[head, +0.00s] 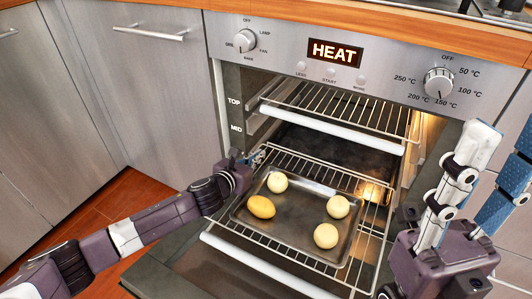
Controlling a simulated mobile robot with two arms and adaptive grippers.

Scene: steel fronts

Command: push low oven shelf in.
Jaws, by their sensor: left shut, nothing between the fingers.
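The low wire shelf (270,265) is pulled out of the open oven over the lowered door, with a pale bar along its front edge. On it lies a dark baking tray (290,222) with several round pale items and one yellow oval item (261,207). My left gripper (259,155) is shut and empty at the left side of the oven opening, by the shelf's rear left part. I cannot tell whether it touches the shelf. My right gripper (494,150) is at the right, fingers pointing up and apart, empty and clear of the shelf.
An upper wire shelf (332,125) with a pale front bar sits higher in the oven. The lowered oven door (165,284) lies below the low shelf. The control panel (300,35) reads HEAT. Grey cabinet fronts (150,80) stand at the left.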

